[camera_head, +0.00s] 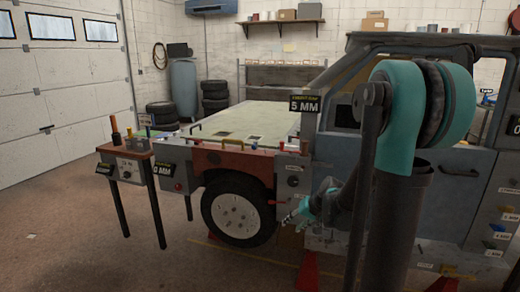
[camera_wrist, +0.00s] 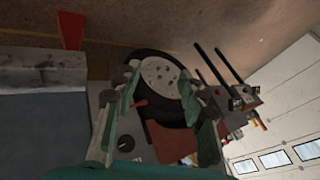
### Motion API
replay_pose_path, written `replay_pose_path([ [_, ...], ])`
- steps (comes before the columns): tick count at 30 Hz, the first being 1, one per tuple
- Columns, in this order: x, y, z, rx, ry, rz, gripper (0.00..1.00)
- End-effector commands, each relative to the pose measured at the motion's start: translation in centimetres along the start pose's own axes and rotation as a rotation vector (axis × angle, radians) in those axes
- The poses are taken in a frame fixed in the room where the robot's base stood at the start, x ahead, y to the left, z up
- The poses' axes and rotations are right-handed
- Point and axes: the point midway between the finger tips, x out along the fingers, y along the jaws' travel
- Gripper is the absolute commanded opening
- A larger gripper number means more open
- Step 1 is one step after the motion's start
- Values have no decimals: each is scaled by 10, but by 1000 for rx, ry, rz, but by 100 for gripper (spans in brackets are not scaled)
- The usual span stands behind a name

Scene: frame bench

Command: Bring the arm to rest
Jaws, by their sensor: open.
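My gripper (camera_head: 290,219) is low in front of the vehicle's side, just right of the front wheel (camera_head: 238,213). In the wrist view, its two fingers (camera_wrist: 160,75) stand well apart and nothing is held between them. Behind the gap are the wheel (camera_wrist: 160,80), a grey panel (camera_wrist: 128,122) and a small red knob (camera_wrist: 140,103). My arm is bent and lowered toward the vehicle. In the head view, its large teal joint and dark column hide part of the door.
The vehicle's blue door (camera_head: 445,185) stands close behind my arm. A small bench (camera_head: 128,158) with tools stands at the left. Red stands (camera_head: 307,272) are on the floor below my gripper. The floor at the front left (camera_head: 80,250) is clear.

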Motion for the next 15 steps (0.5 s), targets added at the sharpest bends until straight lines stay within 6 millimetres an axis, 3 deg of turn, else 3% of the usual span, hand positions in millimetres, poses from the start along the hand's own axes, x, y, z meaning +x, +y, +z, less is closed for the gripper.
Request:
replay_pose_path([
  [1,-10,2,18,-16,-8,32,41],
  [9,-53,30,104,-104,-40,222,41],
  [15,-76,56,157,-160,-54,346,41],
])
